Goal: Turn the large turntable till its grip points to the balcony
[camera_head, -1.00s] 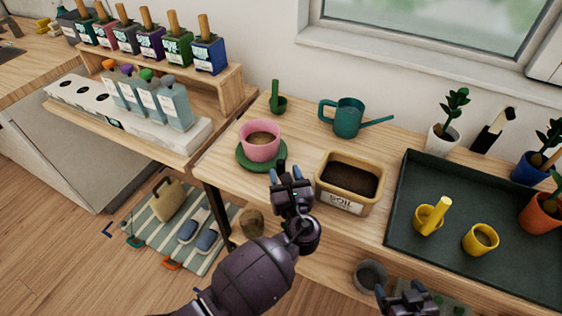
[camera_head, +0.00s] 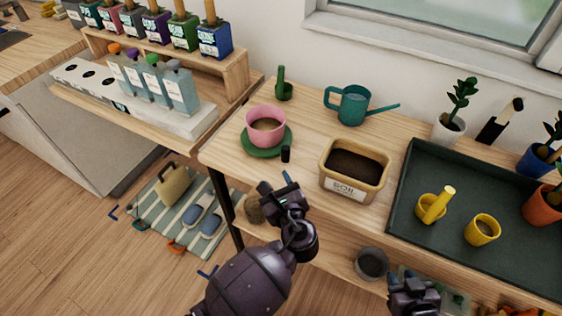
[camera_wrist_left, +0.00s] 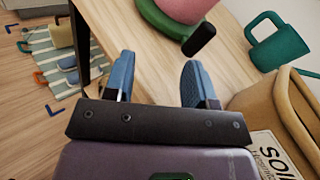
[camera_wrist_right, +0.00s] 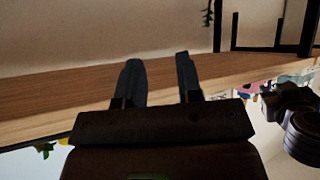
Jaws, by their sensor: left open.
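The turntable is a green disc (camera_head: 262,150) on the wooden bench, with a pink pot (camera_head: 265,126) of soil on it. Its black grip (camera_head: 286,154) sticks up at the disc's front right edge, toward the soil box. The disc (camera_wrist_left: 158,20) and grip (camera_wrist_left: 201,40) also show in the left wrist view. My left gripper (camera_head: 278,186) is open and empty at the bench's front edge, in front of the grip and apart from it. My right gripper (camera_head: 412,280) is open and empty at the lower right; its fingers show in the right wrist view (camera_wrist_right: 158,80). I cannot identify the balcony.
A soil box (camera_head: 353,172) stands right of the turntable. A dark tray (camera_head: 410,200) with yellow pots fills the right. A shelf with bottles (camera_head: 175,90) stands left.

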